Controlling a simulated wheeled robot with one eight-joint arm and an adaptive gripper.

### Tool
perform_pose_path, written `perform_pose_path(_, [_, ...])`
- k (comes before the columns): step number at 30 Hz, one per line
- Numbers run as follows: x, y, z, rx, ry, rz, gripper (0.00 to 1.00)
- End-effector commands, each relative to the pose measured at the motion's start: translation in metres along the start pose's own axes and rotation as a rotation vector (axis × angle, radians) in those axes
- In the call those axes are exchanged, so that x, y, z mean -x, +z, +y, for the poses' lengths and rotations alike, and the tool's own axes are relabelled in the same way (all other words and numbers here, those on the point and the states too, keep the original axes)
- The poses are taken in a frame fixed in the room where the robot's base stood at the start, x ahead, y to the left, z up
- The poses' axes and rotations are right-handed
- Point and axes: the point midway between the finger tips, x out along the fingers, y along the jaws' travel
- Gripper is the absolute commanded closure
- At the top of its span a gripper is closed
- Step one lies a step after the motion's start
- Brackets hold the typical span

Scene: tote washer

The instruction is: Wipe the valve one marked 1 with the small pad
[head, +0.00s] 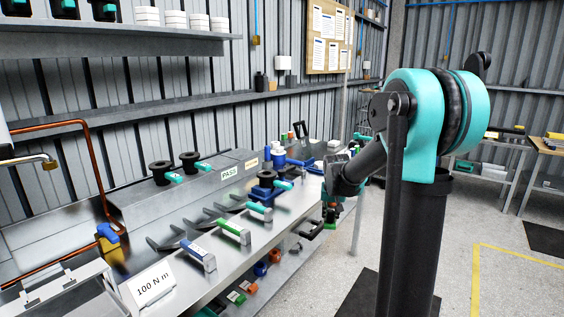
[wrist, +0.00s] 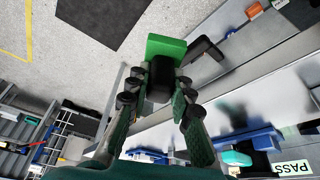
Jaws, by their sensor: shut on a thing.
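My gripper (wrist: 159,88) is shut on a small pad (wrist: 166,46), a green block with a black part between the fingers. In the head view, my gripper (head: 329,213) is small and partly hidden behind my arm, near the bench's far front edge. Blue valve-like fittings stand towards the back of the bench, one upright (head: 278,156) and one with a black top (head: 266,180). Blue parts (wrist: 245,140) also show low in the wrist view, apart from the pad. I cannot read a mark 1 on any of them.
The metal bench (head: 188,283) carries several tools with coloured handles, including a green-labelled one (head: 232,229). A PASS sign (head: 230,173) and a "100 N m" card (head: 153,286) stand there. A black handle-shaped thing (wrist: 206,49) lies close beside the pad.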

Motion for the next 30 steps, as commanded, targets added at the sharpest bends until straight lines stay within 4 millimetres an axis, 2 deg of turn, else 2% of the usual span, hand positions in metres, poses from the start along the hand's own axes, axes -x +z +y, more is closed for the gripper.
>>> perform_pose_path(3, [-0.023, 0.018, 0.007, 0.061, -0.024, 0.010, 1.00])
perform_pose_path(9, [-0.042, 0.036, 0.013, 0.129, -0.048, 0.022, 1.00])
perform_pose_path(27, [-0.045, 0.040, 0.014, 0.142, -0.053, 0.024, 1.00])
perform_pose_path(30, [-0.051, 0.042, 0.014, 0.142, -0.053, 0.024, 1.00])
